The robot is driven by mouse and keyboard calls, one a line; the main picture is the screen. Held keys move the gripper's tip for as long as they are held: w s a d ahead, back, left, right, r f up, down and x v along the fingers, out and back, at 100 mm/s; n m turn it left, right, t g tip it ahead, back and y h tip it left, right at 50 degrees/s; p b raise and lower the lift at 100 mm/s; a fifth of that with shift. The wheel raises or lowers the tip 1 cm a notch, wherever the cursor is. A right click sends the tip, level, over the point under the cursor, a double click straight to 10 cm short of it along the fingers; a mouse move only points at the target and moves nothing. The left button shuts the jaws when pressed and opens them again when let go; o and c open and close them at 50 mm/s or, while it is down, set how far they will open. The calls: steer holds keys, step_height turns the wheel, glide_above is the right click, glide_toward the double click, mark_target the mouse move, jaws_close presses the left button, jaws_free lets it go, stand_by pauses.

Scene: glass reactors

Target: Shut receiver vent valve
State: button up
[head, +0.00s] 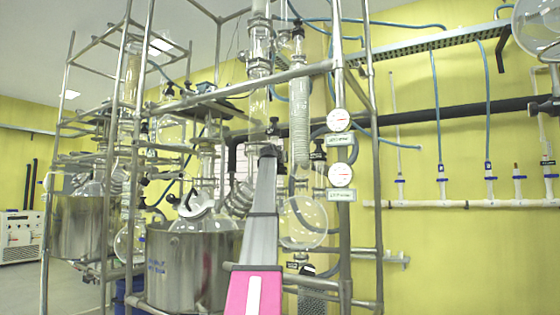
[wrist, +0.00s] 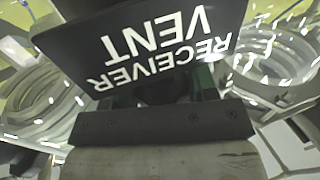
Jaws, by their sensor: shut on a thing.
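The black plate lettered RECEIVER VENT (wrist: 150,45) fills the top middle of the wrist view, with its lettering upside down. My gripper (wrist: 165,95) is right up against the valve below this plate and is shut on it. Only a dark part of the valve shows between the plate and the gripper's dark front edge; the handle's angle is hidden. In the head view my grey and pink arm reaches up the middle and its upper end covers the valve. The round glass receiver (head: 303,222) hangs just right of the arm.
Coiled glass (wrist: 285,55) lies close on both sides in the wrist view. In the head view metal frame posts (head: 340,200) and two gauges (head: 340,175) stand right of the arm. A steel vessel (head: 190,270) stands left. Blue hoses and a pipe line the yellow wall.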

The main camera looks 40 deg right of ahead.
steer(key=m+g+h, duration=0.1)
steer(key=m+g, duration=0.1)
steer(key=g, duration=0.1)
steer(key=m+g+h, duration=0.1)
steer(key=m+g, duration=0.1)
steer(key=g, duration=0.1)
steer(key=shift+w+h, duration=0.1)
steer(key=shift+h, duration=0.2)
steer(key=shift+m+g, duration=1.8)
steer(key=shift+g, duration=0.9)
steer(key=shift+g, duration=0.4)
steer(key=o, duration=0.6)
steer(key=shift+o, duration=0.2)
steer(key=w+a, duration=0.1)
steer(key=a, duration=0.9)
steer(key=shift+a, duration=0.4)
steer(key=shift+w, duration=0.1)
